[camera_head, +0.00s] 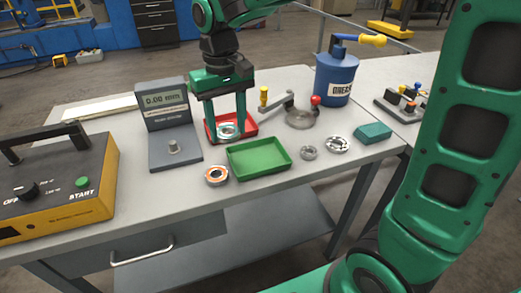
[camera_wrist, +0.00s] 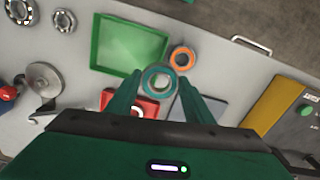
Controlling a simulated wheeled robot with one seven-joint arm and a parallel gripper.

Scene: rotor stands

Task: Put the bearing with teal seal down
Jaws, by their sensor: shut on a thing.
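The bearing with teal seal (camera_wrist: 159,79) is a ring with a teal band, held between the two fingertips of my gripper (camera_wrist: 160,85). In the head view the bearing (camera_head: 227,130) shows between the gripper's green fingers (camera_head: 227,136), in front of the red tray (camera_head: 250,122). The wrist view shows the red tray (camera_wrist: 113,97) partly hidden behind a finger, with a pale round thing in it. The height of the bearing above the table is hard to tell.
An empty green tray (camera_head: 259,157) lies in front. A bearing with an orange seal (camera_head: 216,175) lies left of it; two metal bearings (camera_head: 309,153) (camera_head: 337,144) lie right. The gauge stand (camera_head: 172,145) is close on the left. A teal block (camera_head: 373,132) and blue grease can (camera_head: 336,80) stand right.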

